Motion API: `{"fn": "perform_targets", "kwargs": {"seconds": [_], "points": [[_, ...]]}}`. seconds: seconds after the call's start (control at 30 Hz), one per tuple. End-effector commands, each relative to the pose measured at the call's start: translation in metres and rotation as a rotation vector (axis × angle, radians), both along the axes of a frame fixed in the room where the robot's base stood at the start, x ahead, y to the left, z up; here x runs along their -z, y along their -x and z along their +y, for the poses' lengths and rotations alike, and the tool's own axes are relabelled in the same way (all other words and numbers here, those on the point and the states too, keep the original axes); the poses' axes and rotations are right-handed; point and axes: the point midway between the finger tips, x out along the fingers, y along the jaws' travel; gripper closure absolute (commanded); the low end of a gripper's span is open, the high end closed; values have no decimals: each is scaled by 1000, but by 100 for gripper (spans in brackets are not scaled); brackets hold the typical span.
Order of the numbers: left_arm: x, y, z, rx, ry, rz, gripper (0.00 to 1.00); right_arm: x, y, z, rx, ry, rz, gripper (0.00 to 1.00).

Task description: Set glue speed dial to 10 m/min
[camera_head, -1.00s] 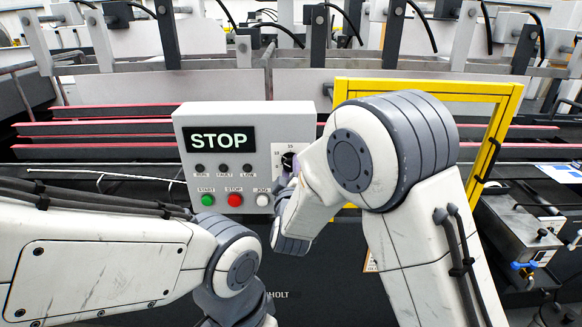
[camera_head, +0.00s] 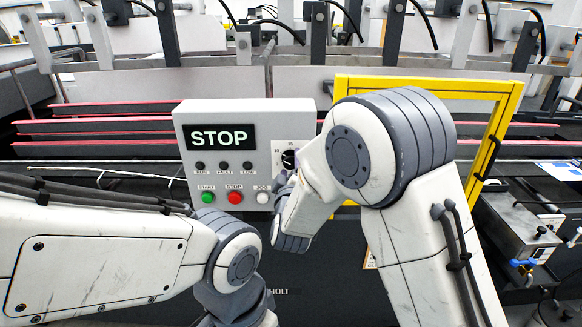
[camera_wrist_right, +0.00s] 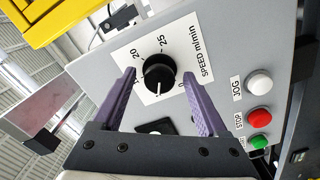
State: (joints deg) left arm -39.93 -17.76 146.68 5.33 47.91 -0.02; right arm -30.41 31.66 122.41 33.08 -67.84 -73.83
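The speed dial (camera_wrist_right: 158,75) is a round black knob with a white pointer line, on a white scale plate marked SPEED m/min. In the right wrist view its pointer aims toward the bottom of the picture. The 20 and 25 marks are readable there; the marks near the pointer are not. The dial (camera_head: 289,158) also shows in the head view, partly behind my right wrist. My right gripper (camera_wrist_right: 159,80) is open, with one purple finger on each side of the dial; a gap shows on both sides. My left gripper is out of view.
The grey control box (camera_head: 258,116) carries a STOP display (camera_head: 220,137), indicator lamps, a green button (camera_head: 208,198), a red button (camera_head: 235,197) and a white JOG button (camera_head: 263,197). A yellow frame (camera_head: 425,84) stands close on the right. Red-edged rails (camera_head: 95,126) run behind.

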Motion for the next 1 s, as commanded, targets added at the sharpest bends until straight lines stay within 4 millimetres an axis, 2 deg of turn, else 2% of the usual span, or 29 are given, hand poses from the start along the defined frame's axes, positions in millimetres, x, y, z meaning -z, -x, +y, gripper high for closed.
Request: {"fn": "perform_targets", "kwargs": {"seconds": [0.13, 0.23, 0.5, 0.7, 1.0], "points": [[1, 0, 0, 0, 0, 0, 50, 0, 3, 0, 0, -1, 0, 24], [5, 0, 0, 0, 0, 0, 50, 1, 14, 1, -3, 0, -1, 24], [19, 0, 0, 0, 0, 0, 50, 2, 67, 2, -4, -1, -1, 24], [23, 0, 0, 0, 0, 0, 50, 1, 96, 1, -3, -1, -1, 24], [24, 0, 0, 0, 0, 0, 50, 0, 105, 0, 0, 0, 0, 24]]}}
